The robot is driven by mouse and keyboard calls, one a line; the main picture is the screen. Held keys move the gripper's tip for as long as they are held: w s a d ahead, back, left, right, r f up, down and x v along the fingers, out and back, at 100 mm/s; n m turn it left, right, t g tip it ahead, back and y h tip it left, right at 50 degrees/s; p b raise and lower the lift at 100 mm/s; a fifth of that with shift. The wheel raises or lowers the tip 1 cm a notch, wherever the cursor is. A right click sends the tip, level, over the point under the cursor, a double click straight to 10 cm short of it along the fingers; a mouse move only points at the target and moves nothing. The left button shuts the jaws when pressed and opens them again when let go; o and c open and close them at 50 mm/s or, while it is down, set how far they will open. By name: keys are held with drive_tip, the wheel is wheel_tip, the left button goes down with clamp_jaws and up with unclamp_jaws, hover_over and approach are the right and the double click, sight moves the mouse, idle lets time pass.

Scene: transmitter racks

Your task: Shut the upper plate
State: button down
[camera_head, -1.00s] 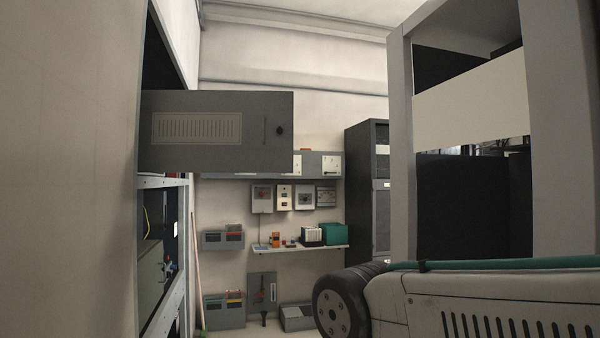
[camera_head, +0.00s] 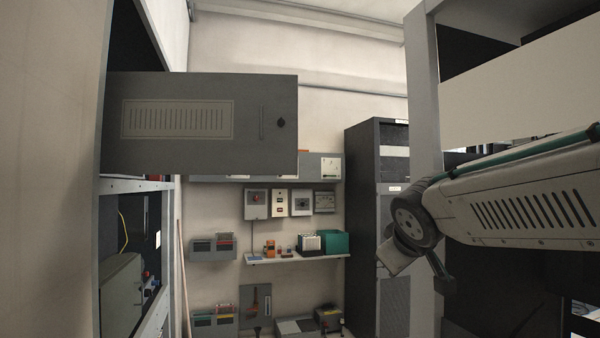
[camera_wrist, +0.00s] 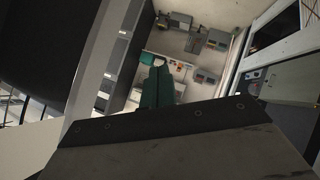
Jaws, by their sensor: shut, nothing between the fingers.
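The upper plate (camera_head: 205,122) is a dark grey panel with a slotted vent field, a handle bar and a dark round knob near its right edge. In the head view it stands open, swung out from the upper part of the left rack (camera_head: 138,186), its face toward me. My gripper (camera_wrist: 153,62) shows in the wrist view as two teal fingers, shut and empty, pointing toward the back wall. I cannot identify the plate in the wrist view.
A green-grey box (camera_head: 122,290) sits in the left rack below the plate. A dark cabinet (camera_head: 375,220) stands at the back, and another rack's pale post (camera_head: 424,130) is near my arm. Wall boxes and a shelf (camera_head: 295,257) line the back wall. Open room lies between.

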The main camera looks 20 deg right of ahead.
sight(284, 171)
drive_tip(key=w+a+r+n+t+y, duration=0.1)
drive_tip(key=w+r+n+t+y, duration=0.3)
drive_tip(key=w+r+n+t, duration=1)
drive_tip(key=w+a+r+n+g+y, duration=0.1)
drive_tip(key=w+a+n+g+y, duration=0.1)
drive_tip(key=w, duration=0.5)
drive_tip(key=w+a+r+n+g+y, duration=0.2)
drive_tip(key=w+a+n+g+y, duration=0.1)
drive_tip(key=w, duration=0.4)
drive_tip(key=w+a+r+n+g+y, duration=0.2)
drive_tip(key=w+a+n+g+y, duration=0.1)
drive_tip(key=w, duration=0.4)
drive_tip(key=shift+w+a+g+y, duration=0.15)
drive_tip(key=shift+a+g+y, duration=0.25)
drive_tip(key=shift+a+y, duration=0.3)
drive_tip(key=shift+w+a+g+y, duration=0.15)
drive_tip(key=shift+a+g+y, duration=0.25)
drive_tip(key=shift+a+y, duration=0.25)
drive_tip(key=shift+w+d+r, duration=0.1)
drive_tip(key=shift+w+d, duration=0.05)
drive_tip(key=shift+w, duration=0.6)
